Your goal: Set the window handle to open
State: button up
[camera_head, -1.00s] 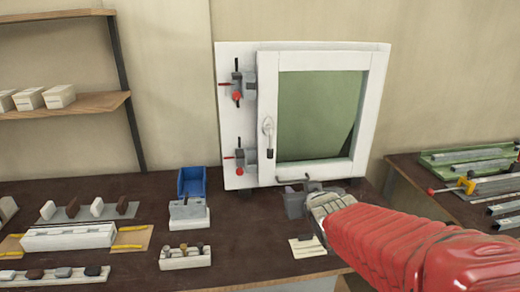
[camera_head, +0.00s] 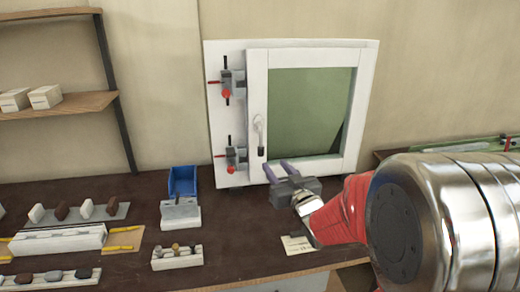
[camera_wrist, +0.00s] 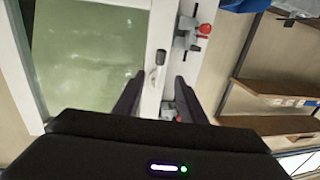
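The white-framed window (camera_head: 362,115) stands at the back of the bench in the head view. Its handle (camera_head: 259,135) is on the left upright of the frame, with the dark-tipped grip hanging down. My gripper (camera_head: 277,164) is just below and right of the handle, its two fingers open and empty. In the wrist view the handle (camera_wrist: 160,58) lies ahead between the lines of the open fingers (camera_wrist: 158,77), apart from them. How far the fingertips are from the handle is hard to tell.
Two red-ended clamps (camera_head: 227,90) (camera_head: 231,160) sit on the white panel left of the window. A blue bin (camera_head: 183,181) and a grey block on a white base (camera_head: 181,214) stand to the left. Several small parts lie on racks on the bench's left side.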

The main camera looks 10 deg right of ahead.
aim_at(262, 150)
jog(key=shift+w, duration=0.15)
jog(key=w, duration=0.4)
jog(key=w+a, duration=0.1)
jog(key=w, duration=0.4)
jog(key=w+a, duration=0.1)
jog(key=w, duration=0.3)
jog(key=shift+w+a, duration=0.1)
jog(key=shift+w, duration=0.05)
grip_shut()
dwell(0.3)
